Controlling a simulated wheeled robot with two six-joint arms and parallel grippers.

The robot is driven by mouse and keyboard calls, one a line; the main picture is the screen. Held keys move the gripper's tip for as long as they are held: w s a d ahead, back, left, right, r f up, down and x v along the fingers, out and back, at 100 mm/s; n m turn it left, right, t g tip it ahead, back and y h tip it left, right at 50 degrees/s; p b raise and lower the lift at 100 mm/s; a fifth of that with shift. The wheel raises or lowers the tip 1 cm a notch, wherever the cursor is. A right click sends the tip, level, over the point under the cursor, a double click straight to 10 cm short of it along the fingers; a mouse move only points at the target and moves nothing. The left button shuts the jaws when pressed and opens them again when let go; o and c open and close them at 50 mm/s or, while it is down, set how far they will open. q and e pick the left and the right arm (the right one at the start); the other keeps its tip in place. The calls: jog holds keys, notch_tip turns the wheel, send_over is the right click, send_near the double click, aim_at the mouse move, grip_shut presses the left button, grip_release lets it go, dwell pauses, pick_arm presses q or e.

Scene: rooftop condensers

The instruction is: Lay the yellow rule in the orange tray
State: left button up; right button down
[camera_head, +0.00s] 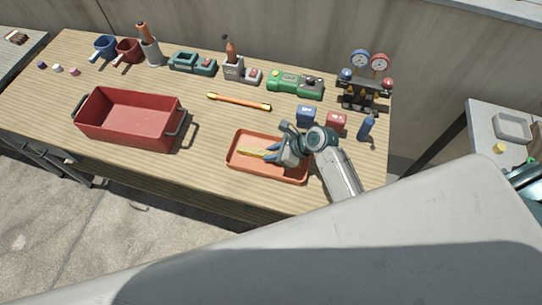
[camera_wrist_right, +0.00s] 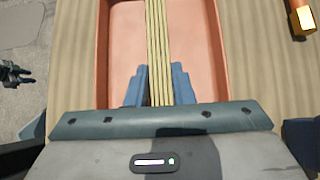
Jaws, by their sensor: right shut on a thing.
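The orange tray (camera_head: 238,163) lies near the front edge of the wooden workbench, right of its middle. My right gripper (camera_head: 269,154) is over the tray and shut on the yellow rule (camera_head: 250,152). In the right wrist view the rule (camera_wrist_right: 158,40) runs lengthwise between the two blue fingers (camera_wrist_right: 158,88), with the tray floor (camera_wrist_right: 126,45) behind it. I cannot tell whether the rule touches the tray floor. Part of the rule and the tray's right part are hidden by my gripper and arm.
A red bin (camera_head: 130,122) stands left of the tray. An orange and yellow bar (camera_head: 238,101) lies behind the tray. Blue (camera_head: 306,115) and red (camera_head: 336,121) blocks and a blue bottle (camera_head: 367,127) stand close behind my right arm. A gauge set (camera_head: 366,85) stands at the back right.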

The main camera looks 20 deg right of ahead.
pick_arm(q)
jog(key=shift+w+d, duration=0.3)
jog(key=shift+w, duration=0.15)
pick_arm(e)
jog(key=c, duration=1.3)
grip_release()
jog(key=shift+f, duration=0.15)
pick_arm(q)
jog(key=shift+s, duration=0.25)
pick_arm(e)
jog(key=shift+o, duration=0.2)
pick_arm(q)
jog(key=shift+a, duration=0.15)
pick_arm(e)
jog(key=shift+s+d+r, duration=0.1)
jog(key=shift+d+r, duration=0.05)
jog(key=shift+r, duration=0.1)
pick_arm(q)
jog(key=shift+f+b, duration=0.45)
jog(key=shift+f, duration=0.15)
pick_arm(e)
jog(key=v, duration=1.1)
jog(key=shift+s+d+r, duration=0.1)
jog(key=shift+d+r, duration=0.1)
jog(key=shift+r, duration=0.1)
